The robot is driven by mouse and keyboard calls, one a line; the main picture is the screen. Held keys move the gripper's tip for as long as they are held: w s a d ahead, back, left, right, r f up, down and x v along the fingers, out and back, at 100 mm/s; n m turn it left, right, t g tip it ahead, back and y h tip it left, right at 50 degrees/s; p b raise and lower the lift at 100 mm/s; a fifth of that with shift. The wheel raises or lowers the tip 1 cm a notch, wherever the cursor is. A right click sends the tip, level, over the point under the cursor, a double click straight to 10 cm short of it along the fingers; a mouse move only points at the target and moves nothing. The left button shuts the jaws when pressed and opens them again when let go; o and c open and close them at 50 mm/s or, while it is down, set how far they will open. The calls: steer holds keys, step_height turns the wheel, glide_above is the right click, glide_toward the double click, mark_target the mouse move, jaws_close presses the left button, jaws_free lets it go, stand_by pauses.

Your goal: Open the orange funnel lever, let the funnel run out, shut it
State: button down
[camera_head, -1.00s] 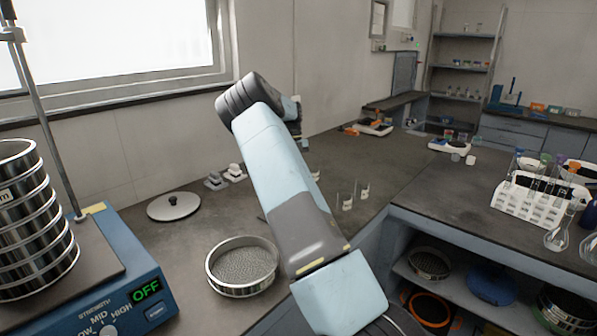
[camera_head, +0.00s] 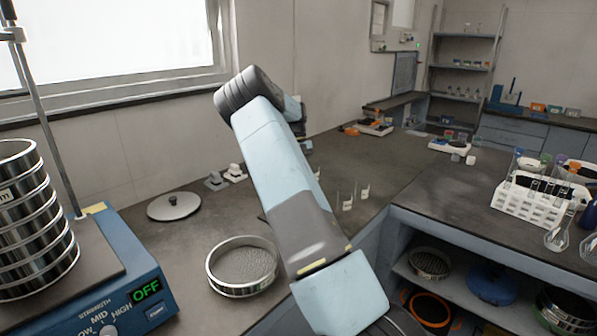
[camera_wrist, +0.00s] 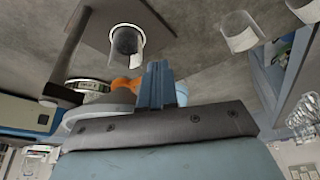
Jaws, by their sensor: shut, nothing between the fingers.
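The orange lever (camera_wrist: 127,85) shows in the wrist view, just left of my gripper's fingers. My gripper (camera_wrist: 157,72) is shut and empty, its fingertips close beside the lever; I cannot tell whether they touch. A pale rounded body (camera_wrist: 98,112), apparently the funnel, is partly hidden behind my gripper. Whether the lever is open or shut is unclear, and no flow is visible. A clear beaker (camera_wrist: 127,42) stands on a dark plate (camera_wrist: 108,20) beyond the fingertips. In the head view, my arm hides the gripper, and no lever or funnel shows.
In the head view, a sieve stack (camera_head: 32,235) stands on the blue shaker (camera_head: 140,270), whose display reads OFF. A loose sieve (camera_head: 213,279) and a round lid (camera_head: 173,207) lie on the bench. A tube rack (camera_head: 528,208) stands on the right counter.

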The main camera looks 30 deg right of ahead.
steer(key=shift+a, duration=0.1)
steer(key=shift+w+a+f, duration=0.1)
steer(key=shift+w+a, duration=0.4)
steer(key=shift+w, duration=0.1)
steer(key=w+r, duration=0.7)
steer(key=r, duration=0.2)
steer(key=shift+w+d+r, duration=0.2)
steer(key=shift+w+d, duration=0.05)
steer(key=shift+w, duration=0.05)
stand_by(0.4)
